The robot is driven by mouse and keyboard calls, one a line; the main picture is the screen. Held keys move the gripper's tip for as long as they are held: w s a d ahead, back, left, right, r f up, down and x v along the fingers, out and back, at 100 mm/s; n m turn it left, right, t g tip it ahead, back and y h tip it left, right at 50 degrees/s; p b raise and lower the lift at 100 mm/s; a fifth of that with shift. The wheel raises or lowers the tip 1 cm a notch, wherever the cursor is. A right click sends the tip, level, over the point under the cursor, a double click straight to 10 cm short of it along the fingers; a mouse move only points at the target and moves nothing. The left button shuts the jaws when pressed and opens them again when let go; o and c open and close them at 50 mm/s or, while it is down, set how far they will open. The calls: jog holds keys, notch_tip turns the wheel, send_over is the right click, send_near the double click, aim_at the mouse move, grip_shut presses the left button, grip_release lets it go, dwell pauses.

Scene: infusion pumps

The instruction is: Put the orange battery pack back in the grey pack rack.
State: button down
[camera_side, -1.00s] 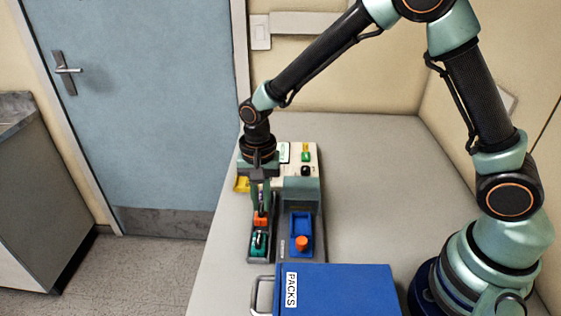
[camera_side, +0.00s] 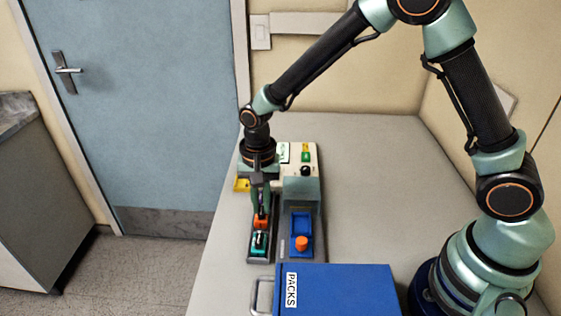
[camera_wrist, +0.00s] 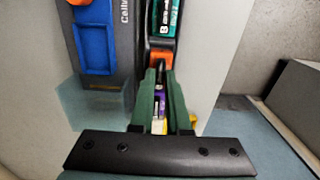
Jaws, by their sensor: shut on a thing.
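The orange battery pack (camera_side: 261,221) is at the tips of my gripper (camera_side: 261,211), just behind the teal pack in the side view. In the wrist view the pack's orange face (camera_wrist: 160,57) shows where my green gripper fingers (camera_wrist: 161,70) close together on it. The grey pack rack (camera_side: 260,258) is a long narrow tray on the bench holding a teal pack (camera_side: 258,241) at its near end. The orange pack is over or inside the rack, in line with the teal pack; I cannot tell whether it is fully seated.
A blue bay with an orange knob (camera_side: 302,243) stands close to the right of the rack. A blue box labelled PACKS (camera_side: 340,288) is in front. A yellow item (camera_side: 242,185) lies behind my gripper. The bench (camera_side: 370,190) is clear to the right.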

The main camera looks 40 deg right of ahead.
jog(key=shift+f, duration=0.5)
jog(key=c, duration=1.2)
grip_release()
jog(key=shift+r, duration=0.15)
jog(key=shift+r, duration=0.95)
jog(key=o, duration=0.5)
jog(key=shift+o, duration=0.2)
